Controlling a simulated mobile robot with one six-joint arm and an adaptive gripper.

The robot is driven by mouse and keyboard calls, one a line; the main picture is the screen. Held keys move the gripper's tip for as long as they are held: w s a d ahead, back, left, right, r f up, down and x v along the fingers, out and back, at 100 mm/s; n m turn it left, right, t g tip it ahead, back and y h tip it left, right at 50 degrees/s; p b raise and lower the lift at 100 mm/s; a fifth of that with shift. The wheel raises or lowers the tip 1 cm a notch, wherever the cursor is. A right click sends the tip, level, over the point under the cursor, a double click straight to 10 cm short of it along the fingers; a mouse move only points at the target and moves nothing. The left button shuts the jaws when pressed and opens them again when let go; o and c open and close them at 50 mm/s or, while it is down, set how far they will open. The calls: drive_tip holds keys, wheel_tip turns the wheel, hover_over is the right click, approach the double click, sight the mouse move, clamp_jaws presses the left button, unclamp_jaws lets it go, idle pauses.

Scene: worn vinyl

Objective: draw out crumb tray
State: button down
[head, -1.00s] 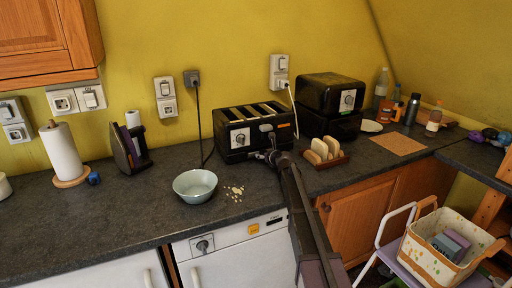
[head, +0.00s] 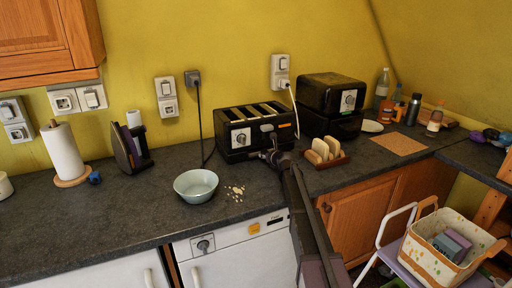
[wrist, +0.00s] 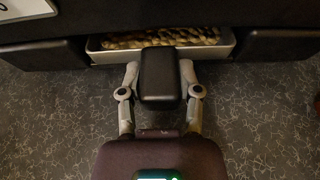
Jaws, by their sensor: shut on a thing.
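The black toaster (head: 241,143) stands on the counter against the wall, with several slots on top. In the wrist view its dark underside edge (wrist: 60,24) runs across the top. The crumb tray (wrist: 108,56) sticks partly out from under it, with a pale metal rim and brown crumbs inside. My gripper (wrist: 159,72) is shut on the tray's black handle (wrist: 161,88), one finger on each side. In the head view my gripper (head: 270,156) is at the toaster's front lower edge, and the tray is hidden or too small to make out.
A pale blue bowl (head: 196,185) and scattered crumbs (head: 235,193) lie left of my arm on the counter. A toast rack with bread (head: 325,151) stands close on the right. A black appliance (head: 332,98) is behind it. The counter's front edge is near.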

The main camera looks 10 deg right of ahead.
drive_tip(key=shift+s+d+r, duration=0.1)
drive_tip(key=shift+s+d, duration=0.8)
drive_tip(key=shift+s, duration=1.9)
drive_tip(key=shift+s+d+f, duration=0.1)
drive_tip(key=shift+s+d, duration=0.85)
drive_tip(key=shift+s, duration=1.9)
drive_tip(key=shift+s+d+r, duration=0.1)
drive_tip(key=shift+s+d, duration=0.8)
drive_tip(key=shift+s, duration=1.9)
drive_tip(key=shift+s, duration=0.1)
drive_tip(key=shift+s+d, duration=0.35)
drive_tip(key=shift+s, duration=0.6)
drive_tip(key=shift+s+d, duration=0.3)
drive_tip(key=shift+s, duration=0.7)
drive_tip(key=shift+s+d, duration=0.35)
drive_tip(key=shift+s, duration=0.6)
